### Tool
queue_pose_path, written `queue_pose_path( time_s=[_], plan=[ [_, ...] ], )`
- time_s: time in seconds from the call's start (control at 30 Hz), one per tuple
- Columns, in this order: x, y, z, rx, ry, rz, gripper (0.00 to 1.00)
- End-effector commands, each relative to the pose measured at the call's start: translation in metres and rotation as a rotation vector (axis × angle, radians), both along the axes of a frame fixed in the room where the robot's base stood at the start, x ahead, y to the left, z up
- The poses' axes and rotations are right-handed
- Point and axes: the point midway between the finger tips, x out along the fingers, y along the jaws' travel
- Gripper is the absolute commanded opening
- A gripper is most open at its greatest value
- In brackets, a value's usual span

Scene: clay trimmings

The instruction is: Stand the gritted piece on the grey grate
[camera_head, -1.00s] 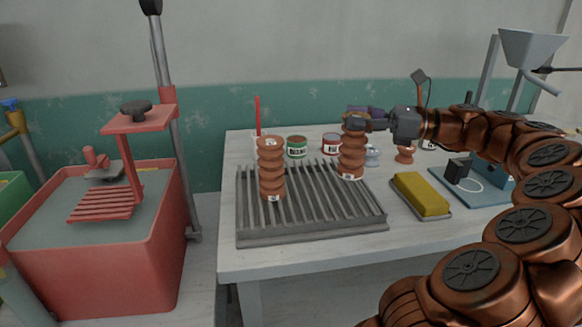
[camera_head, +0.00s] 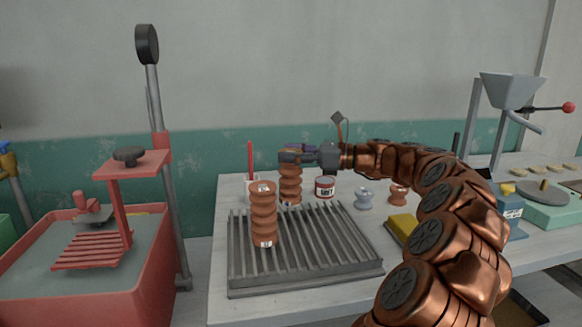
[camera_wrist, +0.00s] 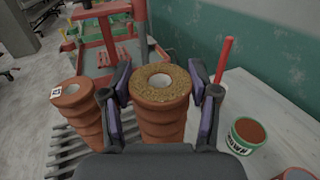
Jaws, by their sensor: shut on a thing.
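My gripper (camera_head: 292,157) is shut on a ribbed terracotta piece (camera_head: 290,186), near its top. In the wrist view, this gritted piece (camera_wrist: 160,84) has a speckled, grainy top ring with a hole, between the two fingers (camera_wrist: 163,102). It is upright over the back of the grey grate (camera_head: 300,288); I cannot tell if its base touches the bars. A second ribbed piece (camera_head: 263,214) stands on the grate, in front and to the left of it. This piece has a smooth top and a small label, and shows left of my gripper in the wrist view (camera_wrist: 73,100).
A red tank (camera_head: 100,295) with a red press stands left of the table. Behind the grate are a red stick (camera_head: 250,160) and a labelled can (camera_head: 325,187). A green can (camera_wrist: 246,134) is right of my gripper. A yellow block (camera_head: 403,224) lies right of the grate.

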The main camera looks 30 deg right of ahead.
Motion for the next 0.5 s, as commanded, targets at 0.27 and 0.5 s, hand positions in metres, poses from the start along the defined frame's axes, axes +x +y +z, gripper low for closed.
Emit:
queue_pose_path(
  time_s=[0.27,0.5],
  plan=[
    [0.000,0.000,-0.024,0.005,0.001,0.001,0.00],
    [0.000,0.000,-0.034,0.002,-0.002,0.001,0.00]
  ],
)
